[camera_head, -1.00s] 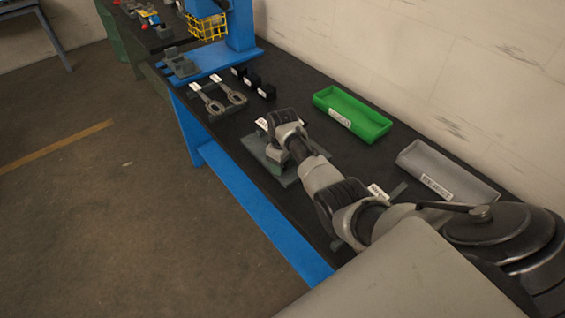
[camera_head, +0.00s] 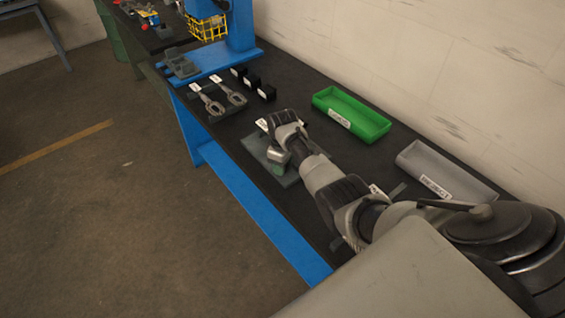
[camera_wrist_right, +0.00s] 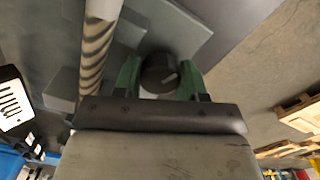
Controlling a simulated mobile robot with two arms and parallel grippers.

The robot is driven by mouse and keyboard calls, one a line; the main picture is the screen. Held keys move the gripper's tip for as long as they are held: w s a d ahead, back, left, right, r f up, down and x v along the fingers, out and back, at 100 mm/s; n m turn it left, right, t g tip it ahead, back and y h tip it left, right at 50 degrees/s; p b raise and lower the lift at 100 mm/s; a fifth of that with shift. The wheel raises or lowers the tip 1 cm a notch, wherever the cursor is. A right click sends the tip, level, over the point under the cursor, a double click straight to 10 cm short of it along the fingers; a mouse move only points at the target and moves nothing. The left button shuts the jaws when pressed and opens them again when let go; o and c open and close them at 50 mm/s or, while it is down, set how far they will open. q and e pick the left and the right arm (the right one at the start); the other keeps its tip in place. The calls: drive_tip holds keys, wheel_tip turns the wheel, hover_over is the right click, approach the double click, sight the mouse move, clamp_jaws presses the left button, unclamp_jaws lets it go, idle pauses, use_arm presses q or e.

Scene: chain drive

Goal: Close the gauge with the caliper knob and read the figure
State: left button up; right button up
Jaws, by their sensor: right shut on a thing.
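The right wrist view shows a dark round knob (camera_wrist_right: 159,73) with a light mark on its face. My right gripper (camera_wrist_right: 160,78) is shut on this knob, with a green finger on each side of it. Left of the knob a shiny metal rod (camera_wrist_right: 96,45) runs along the grey gauge (camera_wrist_right: 180,28). In the head view my right arm reaches over the gauge's grey base plate (camera_head: 262,152) on the bench and hides most of the gauge. A white label (camera_wrist_right: 14,100) with dark marks shows at the left of the wrist view; I cannot read a figure. My left gripper is not in view.
A green tray (camera_head: 376,129) and a grey tray (camera_head: 408,158) lie on the dark bench by the wall. Two ring-ended rods (camera_head: 212,104) and several small black blocks (camera_head: 252,80) lie beyond the gauge. A blue press stand (camera_head: 240,40) stands farther back.

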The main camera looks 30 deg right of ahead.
drive_tip(key=n, duration=0.3)
drive_tip(key=shift+r+p, duration=0.1)
drive_tip(key=shift+p, duration=0.3)
drive_tip(key=n, duration=0.8)
drive_tip(key=shift+n, duration=0.3)
drive_tip(key=n+b, duration=0.1)
drive_tip(key=n, duration=0.3)
drive_tip(key=shift+n, duration=0.3)
